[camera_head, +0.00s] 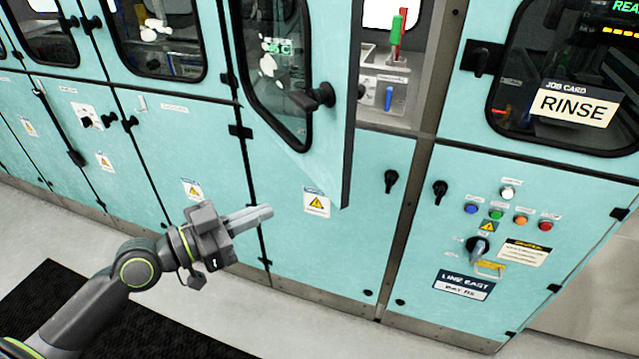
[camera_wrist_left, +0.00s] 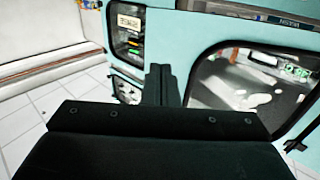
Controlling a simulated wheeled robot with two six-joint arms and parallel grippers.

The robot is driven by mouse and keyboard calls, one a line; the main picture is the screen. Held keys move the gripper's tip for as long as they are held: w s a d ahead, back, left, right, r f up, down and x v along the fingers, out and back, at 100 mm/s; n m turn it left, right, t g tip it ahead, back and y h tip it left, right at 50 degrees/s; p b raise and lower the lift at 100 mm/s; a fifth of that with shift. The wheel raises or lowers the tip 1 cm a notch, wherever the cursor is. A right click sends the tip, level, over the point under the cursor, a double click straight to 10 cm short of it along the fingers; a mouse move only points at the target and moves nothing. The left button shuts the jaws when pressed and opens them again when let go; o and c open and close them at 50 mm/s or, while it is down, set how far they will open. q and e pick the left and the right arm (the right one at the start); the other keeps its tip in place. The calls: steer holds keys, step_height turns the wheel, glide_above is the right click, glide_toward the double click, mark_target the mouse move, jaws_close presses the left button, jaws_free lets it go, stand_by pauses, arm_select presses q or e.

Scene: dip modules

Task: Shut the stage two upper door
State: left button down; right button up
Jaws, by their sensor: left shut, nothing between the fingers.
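The open upper door (camera_head: 322,135) is a teal panel with a dark window and a black handle (camera_head: 318,97). It stands swung out from the cabinet, hinged on its left side, with the compartment visible to its right. My left gripper (camera_head: 262,214) is shut and empty, in front of the lower panels, below and left of the door, apart from it. In the left wrist view the shut fingers (camera_wrist_left: 160,84) point toward a teal panel with a window (camera_wrist_left: 250,90). My right gripper is not in view.
Inside the opening are a green and red handled tool (camera_head: 396,38) and a blue lever (camera_head: 388,97). To the right is a control panel with coloured buttons (camera_head: 496,214) and a RINSE card (camera_head: 577,107). A black mat (camera_head: 60,300) lies on the floor.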

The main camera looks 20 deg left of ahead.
mark_target(332, 183)
arm_select(q)
steer(key=p+x, duration=0.5)
steer(key=x, duration=0.6)
steer(key=shift+w+r, duration=0.1)
steer(key=shift+r, duration=0.05)
steer(key=shift+w+d+p, duration=0.3)
steer(key=shift+w+d, duration=0.1)
steer(key=shift+w, duration=0.05)
steer(key=shift+f, duration=0.2)
steer(key=shift+w, duration=0.1)
